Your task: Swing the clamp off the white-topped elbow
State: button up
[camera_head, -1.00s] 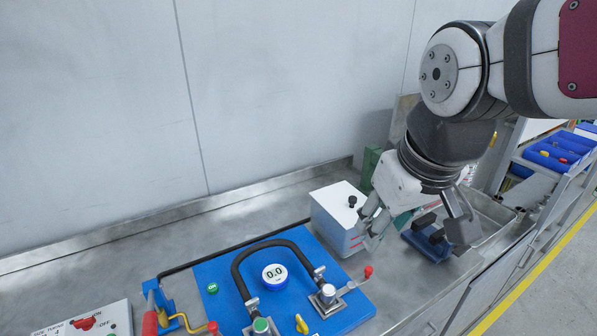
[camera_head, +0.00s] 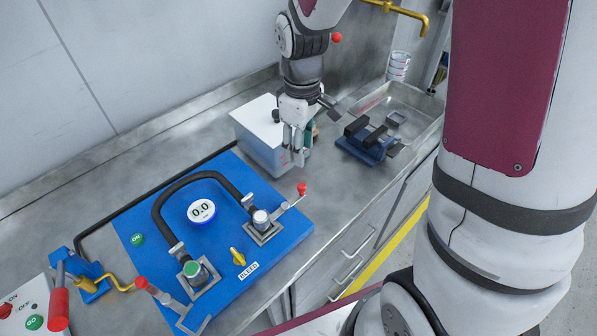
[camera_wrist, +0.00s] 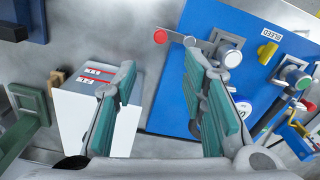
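The white-topped elbow (camera_head: 261,219) stands at the right end of the black hose on the blue board (camera_head: 160,208). It also shows in the wrist view (camera_wrist: 231,57). Its clamp lever, with a red knob (camera_head: 301,188), reaches out to the right of the elbow. The knob shows in the wrist view (camera_wrist: 160,36), ahead of my fingers. My gripper (camera_head: 297,152) is beside the white box, above and behind the knob in the head view. Its teal-padded fingers are apart and empty in the wrist view (camera_wrist: 164,88). It looks clear of the lever.
A white box (camera_head: 252,127) stands close to my gripper. A green-topped elbow (camera_head: 193,270) has its own red-knobbed lever (camera_head: 142,282). A yellow bleed valve (camera_head: 238,257) lies between the elbows. A blue and black fixture (camera_head: 367,142) is at the right, before a metal sink (camera_head: 418,105).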

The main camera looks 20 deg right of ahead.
aim_at(301, 185)
notch_tip(301, 185, down, 12)
jog(key=shift+f, duration=0.2)
dwell(0.4)
grip_shut()
